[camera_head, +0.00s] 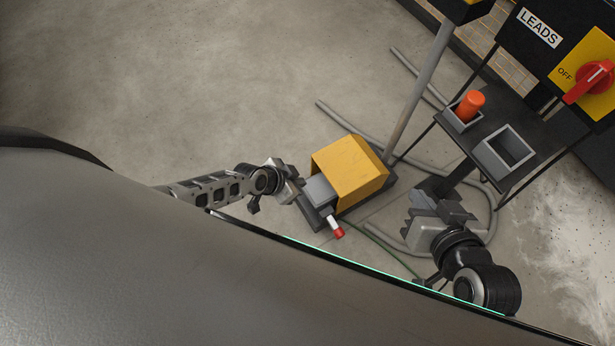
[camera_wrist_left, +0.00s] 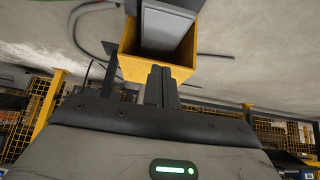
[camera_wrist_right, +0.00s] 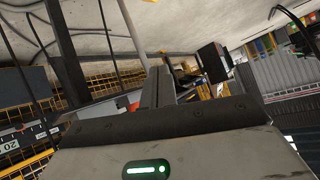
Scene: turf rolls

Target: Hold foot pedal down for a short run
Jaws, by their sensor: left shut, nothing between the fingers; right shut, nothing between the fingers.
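The foot pedal is a grey plate (camera_head: 319,190) reaching out from under a yellow hood (camera_head: 350,166) on a dark base on the floor. A small red-tipped white lever (camera_head: 337,229) sticks out at its front. My left gripper (camera_head: 297,188) is shut and empty, just left of the pedal plate. In the left wrist view its closed fingers (camera_wrist_left: 161,86) stand in front of the hood (camera_wrist_left: 185,68) with the grey plate (camera_wrist_left: 165,28) inside. Whether they touch the plate I cannot tell. My right gripper (camera_head: 420,210) is shut and empty, right of the pedal; its fingers (camera_wrist_right: 157,86) show together.
A dark stand with a small shelf (camera_head: 540,140) holds an orange cylinder (camera_head: 470,105) in a grey cup and an empty grey box (camera_head: 503,152). Above is a LEADS panel with a red OFF switch (camera_head: 590,80). Floor at left is clear.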

